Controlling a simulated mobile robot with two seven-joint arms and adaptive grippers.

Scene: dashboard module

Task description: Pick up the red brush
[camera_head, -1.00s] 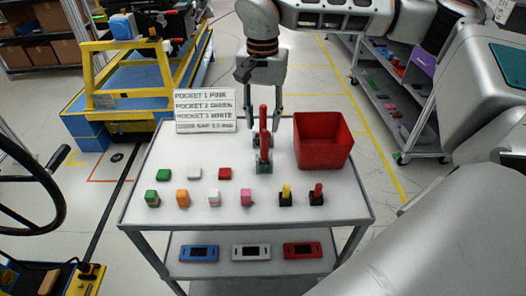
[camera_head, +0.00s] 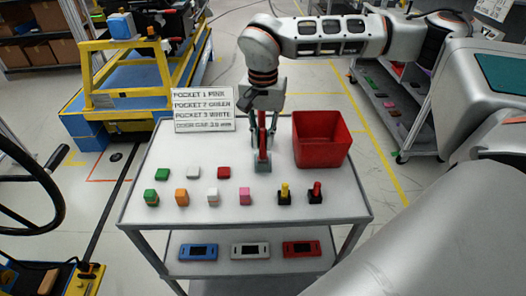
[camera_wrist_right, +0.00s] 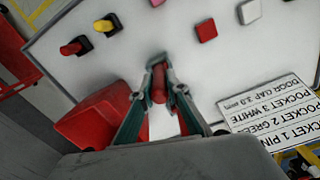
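The red brush (camera_head: 263,153) stands upright near the back of the white cart top, with a grey piece at its foot. My right gripper (camera_head: 264,137) points straight down over it. In the right wrist view, the brush's red handle (camera_wrist_right: 159,82) lies between the two fingertips, which look closed in on both sides of it. The brush's lower part is mostly hidden in that view. The brush still looks to be at the cart top. My left gripper is not in view.
A red bin (camera_head: 321,140) stands close right of the brush. A white sign (camera_head: 204,110) stands at the back left. Several coloured blocks and two knobbed pieces, yellow (camera_head: 284,193) and red (camera_head: 315,192), lie in front. The cart top (camera_head: 150,215) is bare around its front edge.

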